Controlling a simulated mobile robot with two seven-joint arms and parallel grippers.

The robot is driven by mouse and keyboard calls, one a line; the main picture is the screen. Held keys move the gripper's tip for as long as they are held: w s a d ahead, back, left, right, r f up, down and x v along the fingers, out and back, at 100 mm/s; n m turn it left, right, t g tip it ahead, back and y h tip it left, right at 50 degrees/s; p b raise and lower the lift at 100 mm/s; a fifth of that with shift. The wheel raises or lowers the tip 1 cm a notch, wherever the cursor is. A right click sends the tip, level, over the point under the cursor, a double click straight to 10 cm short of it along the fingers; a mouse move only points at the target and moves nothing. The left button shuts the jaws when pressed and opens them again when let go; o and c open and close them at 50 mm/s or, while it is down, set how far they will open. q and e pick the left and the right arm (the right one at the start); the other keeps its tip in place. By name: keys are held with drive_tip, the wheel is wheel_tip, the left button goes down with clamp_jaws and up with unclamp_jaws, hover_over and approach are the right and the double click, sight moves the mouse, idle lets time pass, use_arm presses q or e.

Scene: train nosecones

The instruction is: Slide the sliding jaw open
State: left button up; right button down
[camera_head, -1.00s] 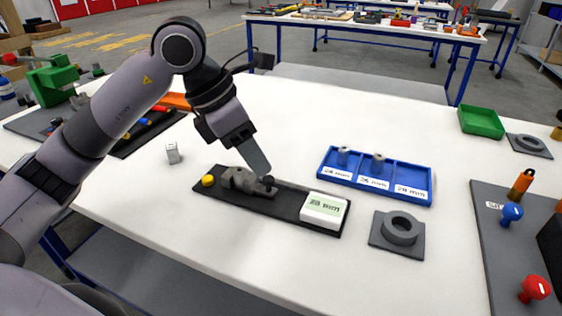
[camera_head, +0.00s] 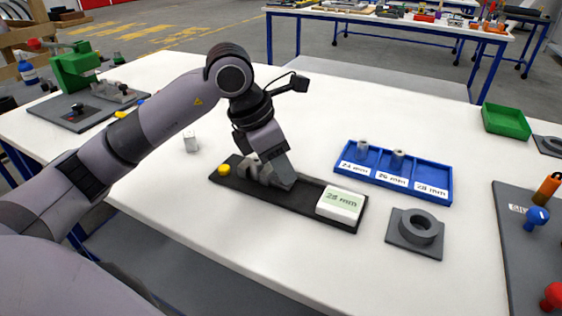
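The vise-like fixture (camera_head: 251,166) with the sliding jaw sits on a black base plate (camera_head: 305,203) in the middle of the table. A yellow knob (camera_head: 224,170) is at the plate's left end and a white display block (camera_head: 340,204) reading about 25 or 28 mm is at its right end. My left gripper (camera_head: 284,180) points down at the right part of the fixture and overlaps it in the view. It hides the sliding jaw and the dark knob there. I cannot tell whether its fingers are apart or touching anything. My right gripper is not in view.
A blue tray (camera_head: 436,195) with labelled compartments and two grey pegs stands to the right. A grey ring on a square plate (camera_head: 414,234) is in front of it. A small white block (camera_head: 191,142) is behind left. A green bin (camera_head: 505,122) is at the far right.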

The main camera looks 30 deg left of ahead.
sight(280, 195)
use_arm(q)
clamp_jaws()
drive_tip(key=shift+d, duration=1.3)
drive_tip(key=shift+o, duration=0.4)
unclamp_jaws()
drive_tip(key=shift+w+d, duration=0.1)
drive_tip(key=shift+r, duration=0.1)
drive_tip(key=v, duration=0.7)
